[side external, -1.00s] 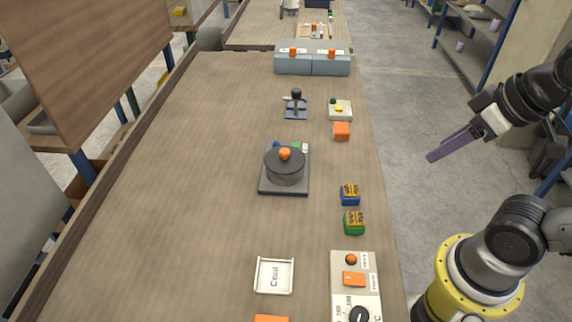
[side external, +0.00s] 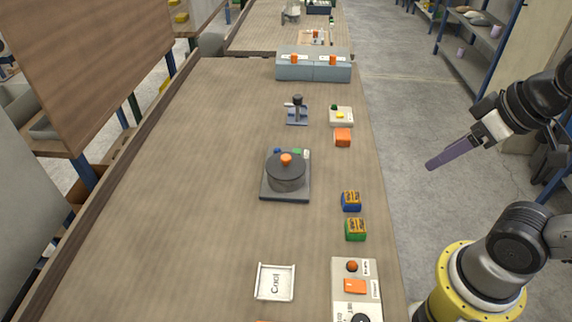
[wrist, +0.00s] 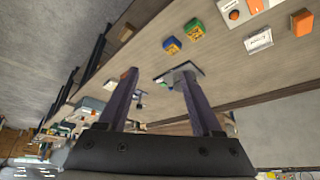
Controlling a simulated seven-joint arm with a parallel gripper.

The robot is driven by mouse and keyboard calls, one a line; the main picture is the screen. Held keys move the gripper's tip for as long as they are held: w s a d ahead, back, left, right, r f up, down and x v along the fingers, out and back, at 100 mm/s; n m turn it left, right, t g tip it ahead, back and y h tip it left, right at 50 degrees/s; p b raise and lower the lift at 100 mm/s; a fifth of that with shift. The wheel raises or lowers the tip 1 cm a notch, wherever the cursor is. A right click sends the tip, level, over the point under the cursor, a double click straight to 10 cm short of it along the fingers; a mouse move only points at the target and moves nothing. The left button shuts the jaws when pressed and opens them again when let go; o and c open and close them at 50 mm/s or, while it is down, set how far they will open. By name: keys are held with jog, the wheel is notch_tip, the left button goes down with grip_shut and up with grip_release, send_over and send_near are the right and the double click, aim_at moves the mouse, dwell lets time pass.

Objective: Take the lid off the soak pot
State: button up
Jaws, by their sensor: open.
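The soak pot (side external: 286,178) is a dark grey round pot on a grey square base (side external: 270,196) in the middle of the bench. Its dark lid (side external: 277,163) is on it, with an orange knob (side external: 286,159) on top. My gripper (side external: 432,165) is off the bench's right side, well apart from the pot, with its purple fingers pointing left. In the wrist view the two fingers of my gripper (wrist: 158,80) are spread open with nothing between them. The grey base (wrist: 180,74) shows between and beyond the fingers; the pot is partly hidden there.
Blue (side external: 351,200) and green (side external: 356,229) blocks stand right of the pot. A white Cool tray (side external: 274,282) and a control panel (side external: 355,290) are at the near end. The bench left of the pot is clear.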

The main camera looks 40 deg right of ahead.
jog(key=w+a+r+m+y, duration=0.1)
jog(key=w+a+r+m, duration=0.2)
jog(key=w+r+m, duration=0.35)
jog(key=m+g+y, duration=0.4)
jog(key=m+g, duration=0.2)
jog(key=m, duration=0.5)
send_over(286, 157)
jog(key=d, duration=0.3)
notch_tip(286, 157, down, 15)
jog(key=shift+r, duration=0.1)
jog(key=shift+h, duration=0.3)
jog(key=shift+x, duration=3.05)
jog(key=shift+w+r, duration=0.1)
jog(key=shift+w, duration=0.05)
grip_shut()
